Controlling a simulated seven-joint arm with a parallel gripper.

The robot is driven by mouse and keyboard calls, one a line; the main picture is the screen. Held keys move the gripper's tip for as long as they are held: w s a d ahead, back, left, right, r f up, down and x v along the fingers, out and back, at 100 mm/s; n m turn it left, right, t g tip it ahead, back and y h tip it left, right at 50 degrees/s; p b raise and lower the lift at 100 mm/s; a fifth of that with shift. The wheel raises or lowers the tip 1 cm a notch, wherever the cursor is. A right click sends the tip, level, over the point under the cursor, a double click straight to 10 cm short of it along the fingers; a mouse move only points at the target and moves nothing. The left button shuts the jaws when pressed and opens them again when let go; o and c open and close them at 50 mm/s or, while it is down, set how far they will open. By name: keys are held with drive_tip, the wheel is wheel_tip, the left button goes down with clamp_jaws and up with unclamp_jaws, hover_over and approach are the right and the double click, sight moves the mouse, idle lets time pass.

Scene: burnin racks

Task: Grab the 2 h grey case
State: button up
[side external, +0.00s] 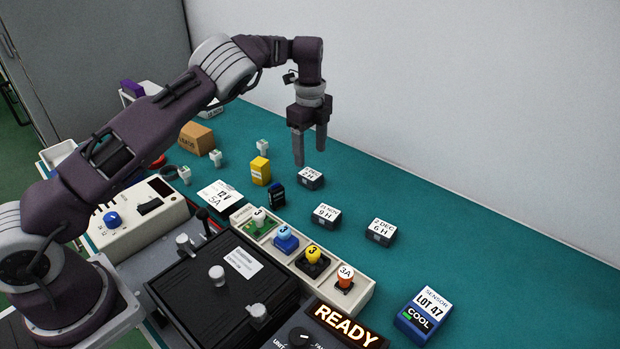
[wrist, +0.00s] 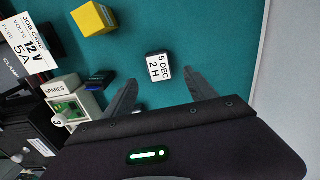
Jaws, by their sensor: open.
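The 2 h grey case (side external: 311,178) is a small dark grey box with a white top label, lying on the teal mat below my gripper. In the wrist view the case (wrist: 158,67) reads "5 DEC 2 H" and lies ahead of the fingers, between their lines. My gripper (side external: 309,150) points down, open and empty, above the case and apart from it. In the wrist view both fingertips of my gripper (wrist: 162,82) show on either side, spread apart. Two similar grey cases, the 9 h case (side external: 326,216) and the 6 h case (side external: 380,232), lie to the right.
A yellow box (side external: 260,171) and a small dark blue item (side external: 277,195) stand left of the case. A spares tray (side external: 338,297) with several coloured parts is in front. A blue sensor box (side external: 423,317) lies at right. The mat's back strip is clear.

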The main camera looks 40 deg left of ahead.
sight(310, 173)
wheel_tip(310, 173, down, 7)
drive_tip(key=shift+s+f, duration=0.1)
drive_tip(key=shift+f, duration=0.1)
clamp_jaws()
